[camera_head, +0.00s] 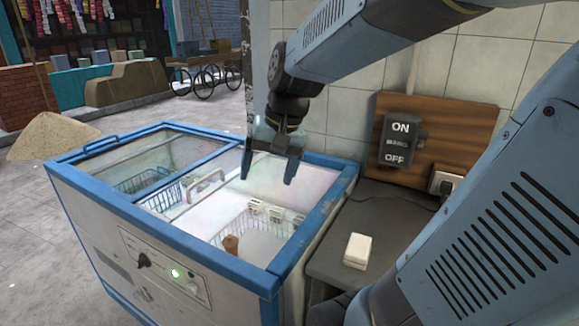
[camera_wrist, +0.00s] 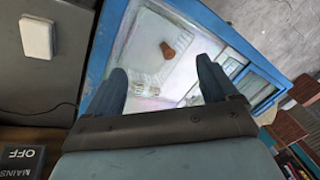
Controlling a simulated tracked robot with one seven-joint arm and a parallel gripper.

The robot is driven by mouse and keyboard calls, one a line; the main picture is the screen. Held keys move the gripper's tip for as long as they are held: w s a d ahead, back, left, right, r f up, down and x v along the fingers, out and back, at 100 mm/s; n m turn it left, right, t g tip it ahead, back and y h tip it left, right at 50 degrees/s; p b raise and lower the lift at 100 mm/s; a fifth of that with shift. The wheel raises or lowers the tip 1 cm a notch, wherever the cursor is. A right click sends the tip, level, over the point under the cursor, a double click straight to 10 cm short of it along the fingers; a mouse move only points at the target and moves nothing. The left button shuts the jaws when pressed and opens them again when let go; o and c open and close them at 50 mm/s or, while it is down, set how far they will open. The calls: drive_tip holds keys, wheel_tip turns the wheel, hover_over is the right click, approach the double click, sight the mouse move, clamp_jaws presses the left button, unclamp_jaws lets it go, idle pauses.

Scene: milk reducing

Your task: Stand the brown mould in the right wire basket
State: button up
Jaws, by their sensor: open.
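The brown mould (camera_head: 231,244) shows inside the open right part of the chest freezer, near its front wall. It looks upright in the head view. In the wrist view the mould (camera_wrist: 176,50) shows as a short tapered shape, within or beside the pale basket; I cannot tell which. The white right wire basket (camera_head: 243,226) is partly lost against the pale interior. The left wire basket (camera_head: 160,195) sits under glass. My gripper (camera_head: 269,173) hangs above the freezer's back part, open and empty, fingers pointing down, apart from the mould. It also shows in the wrist view (camera_wrist: 160,75).
The blue freezer rim (camera_head: 318,222) surrounds the opening. The sliding glass lid (camera_head: 165,165) covers the left side. Small white blocks (camera_head: 275,214) sit along the right basket's back. A dark counter with a white box (camera_head: 357,250) and a switch board (camera_head: 440,130) stand at right.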

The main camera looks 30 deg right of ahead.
drive_tip(key=s+d+r+n+t+h, duration=0.1)
drive_tip(key=s+r+n+t+h, duration=0.1)
drive_tip(key=s, duration=0.5)
drive_tip(key=shift+d+r+n+t, duration=0.3)
drive_tip(key=shift+r+n+t, duration=0.3)
drive_tip(key=shift+r, duration=0.15)
idle(0.6)
